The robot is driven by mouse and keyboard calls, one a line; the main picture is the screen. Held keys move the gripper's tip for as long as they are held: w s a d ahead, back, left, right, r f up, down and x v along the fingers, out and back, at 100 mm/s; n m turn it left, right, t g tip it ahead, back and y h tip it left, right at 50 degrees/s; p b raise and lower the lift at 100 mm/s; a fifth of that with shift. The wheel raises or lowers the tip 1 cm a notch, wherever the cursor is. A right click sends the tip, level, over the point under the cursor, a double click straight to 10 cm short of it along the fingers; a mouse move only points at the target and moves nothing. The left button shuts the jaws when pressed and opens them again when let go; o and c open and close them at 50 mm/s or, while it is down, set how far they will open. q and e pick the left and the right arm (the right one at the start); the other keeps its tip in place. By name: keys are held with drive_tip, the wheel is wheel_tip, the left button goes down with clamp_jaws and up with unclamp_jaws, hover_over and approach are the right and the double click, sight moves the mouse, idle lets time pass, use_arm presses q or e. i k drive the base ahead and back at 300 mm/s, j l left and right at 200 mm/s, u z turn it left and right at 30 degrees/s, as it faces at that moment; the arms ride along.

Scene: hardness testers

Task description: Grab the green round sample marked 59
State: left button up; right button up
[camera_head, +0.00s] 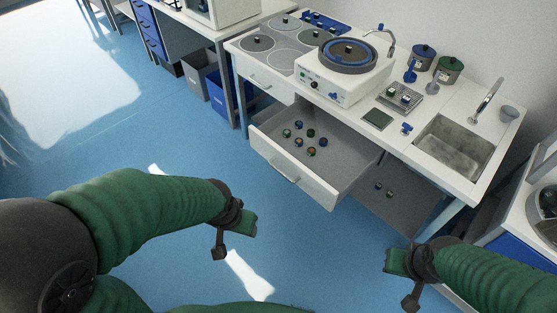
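Several small round samples lie loose in an open drawer (335,188) below the counter. Some look green, such as one green round sample (310,133) near the middle of the group; others look blue or brownish. The mark 59 is too small to read on any of them. My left gripper (244,223) is over the floor, in front of the drawer and apart from it. My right gripper (397,262) is at the lower right, also apart from the drawer. No sample shows at either gripper; whether their fingers are open or shut cannot be made out.
The counter above holds a white polishing machine (345,72), round plates (257,43), a green-lidded pot (450,66) and a sink (455,147). The drawer's front panel (291,176) juts out toward me. Blue floor (190,150) is clear in front. Another bench stands at right.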

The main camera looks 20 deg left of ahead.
sight(391, 92)
drive_tip(key=i+u, duration=0.25)
drive_tip(key=i, duration=0.25)
drive_tip(key=i+l+u, duration=0.1)
drive_tip(key=i+u, duration=0.15)
drive_tip(key=i, duration=0.3)
drive_tip(key=i+l+u, duration=0.25)
drive_tip(key=i, duration=0.25)
